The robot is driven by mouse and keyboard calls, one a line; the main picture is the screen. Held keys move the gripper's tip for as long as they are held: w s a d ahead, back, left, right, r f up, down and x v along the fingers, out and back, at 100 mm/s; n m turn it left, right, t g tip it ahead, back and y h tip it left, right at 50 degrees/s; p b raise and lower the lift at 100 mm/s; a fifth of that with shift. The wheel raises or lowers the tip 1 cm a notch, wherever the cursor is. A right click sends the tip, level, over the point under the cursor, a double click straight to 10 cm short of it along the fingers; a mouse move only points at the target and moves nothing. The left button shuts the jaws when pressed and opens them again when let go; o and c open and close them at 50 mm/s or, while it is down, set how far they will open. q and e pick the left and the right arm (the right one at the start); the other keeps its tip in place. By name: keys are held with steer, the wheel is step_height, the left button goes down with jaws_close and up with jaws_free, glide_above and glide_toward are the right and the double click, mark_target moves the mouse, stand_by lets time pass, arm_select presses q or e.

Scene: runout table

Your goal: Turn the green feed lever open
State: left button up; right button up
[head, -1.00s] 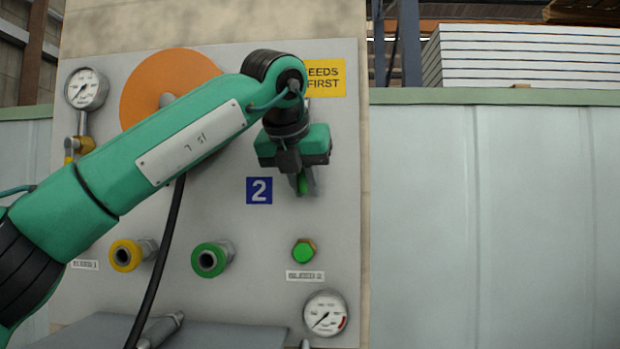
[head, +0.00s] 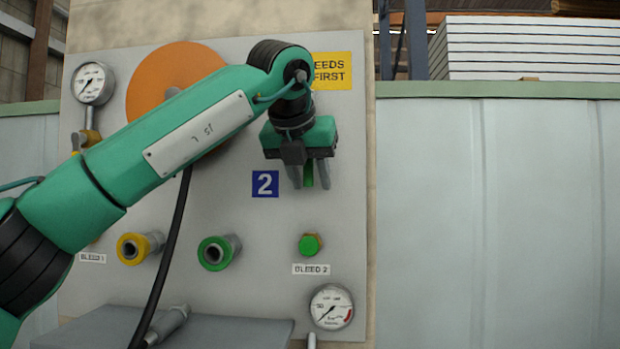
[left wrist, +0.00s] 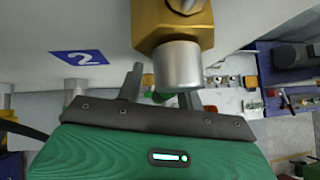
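My left gripper (head: 310,178) points down in front of the panel, above and right of the blue "2" plate. Its two grey fingers are apart. A narrow green piece, likely the green feed lever (head: 308,174), shows between them, with its upper part hidden by the gripper. I cannot tell whether either finger touches it. In the left wrist view, the fingers (left wrist: 160,88) stand apart near a brass fitting (left wrist: 170,28) with a silver cylindrical end (left wrist: 177,67). My right gripper is not in view.
The grey panel (head: 240,307) carries a yellow-ringed port (head: 131,249), a green-ringed port (head: 214,253), a green bleed knob (head: 309,245) and a lower gauge (head: 331,307). An orange disc (head: 168,70) is partly behind my arm. A black hose (head: 172,250) hangs beneath.

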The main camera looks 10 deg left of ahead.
arm_select(q)
steer(key=b+v, duration=0.3)
steer(key=v, duration=1)
steer(key=shift+s, duration=0.2)
